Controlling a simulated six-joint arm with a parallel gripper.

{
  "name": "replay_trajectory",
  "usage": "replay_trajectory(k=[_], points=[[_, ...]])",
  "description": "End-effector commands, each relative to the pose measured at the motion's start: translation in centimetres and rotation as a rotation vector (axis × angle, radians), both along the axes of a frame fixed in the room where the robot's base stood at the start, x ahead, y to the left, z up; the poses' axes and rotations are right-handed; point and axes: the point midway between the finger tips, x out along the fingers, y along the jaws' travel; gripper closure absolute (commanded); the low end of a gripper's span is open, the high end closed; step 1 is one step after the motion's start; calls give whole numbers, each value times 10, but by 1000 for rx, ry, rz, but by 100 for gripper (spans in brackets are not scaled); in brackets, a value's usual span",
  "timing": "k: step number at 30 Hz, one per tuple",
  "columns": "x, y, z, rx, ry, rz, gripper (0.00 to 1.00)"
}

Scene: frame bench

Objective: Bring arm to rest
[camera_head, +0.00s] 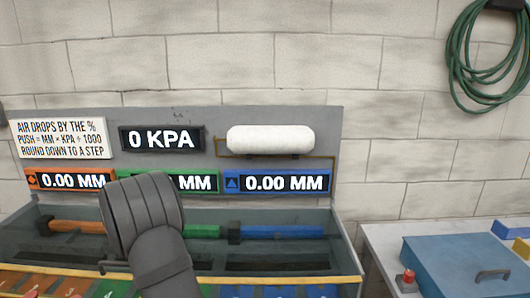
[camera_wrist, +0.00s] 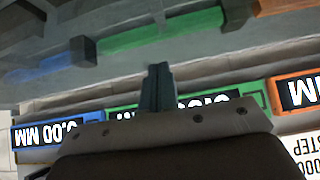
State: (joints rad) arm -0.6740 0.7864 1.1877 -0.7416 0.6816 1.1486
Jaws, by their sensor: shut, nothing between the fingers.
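My gripper (camera_wrist: 158,86) shows in the wrist view with its two dark fingers together and nothing between them. It is in front of the bench's back panel, near the green bar (camera_wrist: 160,38), with a gap I cannot judge. In the head view my dark arm stands in front of the bench, left of centre, and hides part of the green display (camera_head: 196,182). The fingers cannot be made out there.
The frame bench has an orange bar (camera_head: 77,226), a green bar (camera_head: 203,231) and a blue bar (camera_head: 282,231). Above are a 0 KPA display (camera_head: 162,139) and a white tank (camera_head: 270,140). A blue box (camera_head: 455,262) and red button (camera_head: 407,277) stand right.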

Motion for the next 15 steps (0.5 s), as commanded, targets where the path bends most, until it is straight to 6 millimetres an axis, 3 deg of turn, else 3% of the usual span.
replay_trajectory(k=[6,15], points=[[41,0,-1,1,0,-2,100],[85,0,6,1,-1,-1,100]])
